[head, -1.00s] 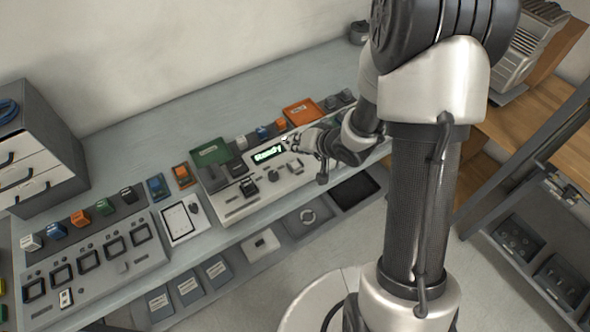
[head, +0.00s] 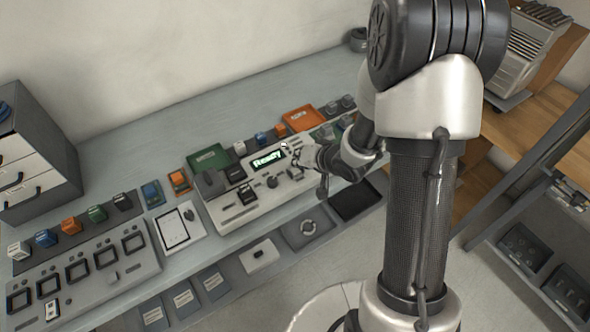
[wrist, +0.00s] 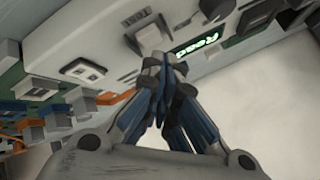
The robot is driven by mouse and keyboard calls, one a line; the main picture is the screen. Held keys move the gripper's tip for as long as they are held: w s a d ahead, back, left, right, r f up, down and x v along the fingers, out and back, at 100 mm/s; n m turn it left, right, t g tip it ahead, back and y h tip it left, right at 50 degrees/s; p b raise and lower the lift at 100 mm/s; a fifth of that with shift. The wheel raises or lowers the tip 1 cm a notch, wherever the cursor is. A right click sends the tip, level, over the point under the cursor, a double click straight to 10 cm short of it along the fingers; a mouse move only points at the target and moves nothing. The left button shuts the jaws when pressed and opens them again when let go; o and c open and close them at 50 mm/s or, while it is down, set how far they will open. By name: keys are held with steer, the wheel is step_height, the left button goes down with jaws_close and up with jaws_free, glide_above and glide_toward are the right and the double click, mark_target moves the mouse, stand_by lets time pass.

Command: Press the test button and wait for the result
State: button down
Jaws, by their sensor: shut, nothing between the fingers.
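My gripper (head: 290,155) is at the right end of the device, beside the display, and hides part of the panel there. In the wrist view the gripper's fingers (wrist: 163,88) are closed together and empty, with the display (wrist: 198,40) just beyond them. A pale square key (wrist: 153,36) shows near the fingertips.
A green tray (head: 208,158) and an orange tray (head: 302,117) lie behind the device. A white tablet-like panel (head: 172,228) and a fixture with several square sockets (head: 78,272) stand to the left. A drawer cabinet (head: 38,165) is at far left.

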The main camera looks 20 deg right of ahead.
steer(key=shift+f, duration=0.1)
stand_by(0.7)
steer(key=shift+f, duration=0.3)
steer(key=shift+f+b, duration=0.4)
steer(key=shift+f, duration=0.1)
stand_by(0.6)
steer(key=shift+r, duration=0.15)
steer(key=shift+r+p, duration=0.8)
steer(key=shift+p, duration=0.2)
step_height(320, 180, up, 5)
steer(key=p, duration=0.5)
